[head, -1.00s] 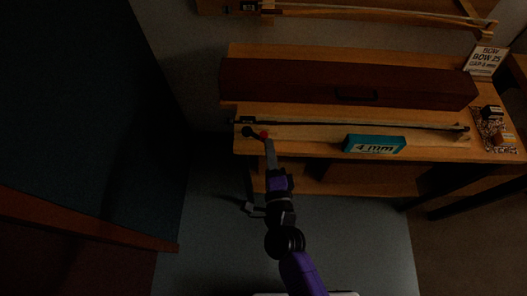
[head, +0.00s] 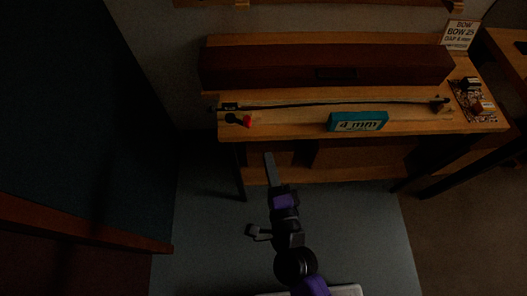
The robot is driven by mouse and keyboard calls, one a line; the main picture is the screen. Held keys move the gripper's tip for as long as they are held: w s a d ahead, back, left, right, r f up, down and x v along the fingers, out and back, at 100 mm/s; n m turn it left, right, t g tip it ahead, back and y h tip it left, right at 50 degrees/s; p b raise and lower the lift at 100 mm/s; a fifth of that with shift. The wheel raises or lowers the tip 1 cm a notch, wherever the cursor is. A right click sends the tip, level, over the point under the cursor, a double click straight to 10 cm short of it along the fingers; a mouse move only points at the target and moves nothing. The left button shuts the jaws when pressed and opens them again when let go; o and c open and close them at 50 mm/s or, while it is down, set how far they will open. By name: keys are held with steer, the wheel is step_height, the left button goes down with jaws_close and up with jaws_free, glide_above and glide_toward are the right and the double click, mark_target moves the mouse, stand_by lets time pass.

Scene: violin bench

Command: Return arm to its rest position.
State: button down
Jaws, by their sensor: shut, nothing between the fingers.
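My gripper (head: 269,160) is at the end of my purple and black arm, in the lower middle of the head view. Its fingers are shut with nothing between them. It appears in front of the bench's front edge, apart from the things on top. The wooden bench (head: 290,127) spans the middle of the view. A bow (head: 330,104) lies lengthwise on it. A small black piece with a red end (head: 240,120) lies at the bench's front left. A teal block marked "4 mm" (head: 357,121) stands near the front edge.
A long dark brown case (head: 320,68) lies at the back of the bench. A sign reading "BOW 25" (head: 460,34) stands at the back right, with a patterned mat (head: 472,100) below it. The grey floor (head: 355,220) in front is clear around my arm.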

steer(key=shift+s+d+b, duration=0.15)
steer(key=shift+s+d, duration=0.1)
steer(key=shift+s, duration=0.4)
steer(key=shift+s+d+b, duration=0.1)
steer(key=shift+s+d, duration=0.1)
steer(key=shift+s, duration=0.45)
steer(key=shift+s+d+b, duration=0.15)
steer(key=shift+s+d, duration=0.1)
steer(key=shift+s, duration=0.4)
steer(key=s+d+r+n+g+h, duration=0.1)
steer(key=s+d+r+n, duration=0.2)
steer(key=s+d+n, duration=0.2)
steer(key=s+d+r+n+g, duration=0.1)
steer(key=s+d+r+n, duration=0.3)
steer(key=s, duration=0.6)
steer(key=s+d+r+n+g+h, duration=0.1)
steer(key=s+d+r+n, duration=0.2)
steer(key=s+d+n, duration=0.2)
steer(key=shift+s+d+r+n+h, duration=0.3)
steer(key=shift+s+d+r+n, duration=0.1)
steer(key=shift+s+n, duration=0.8)
steer(key=shift+f, duration=0.1)
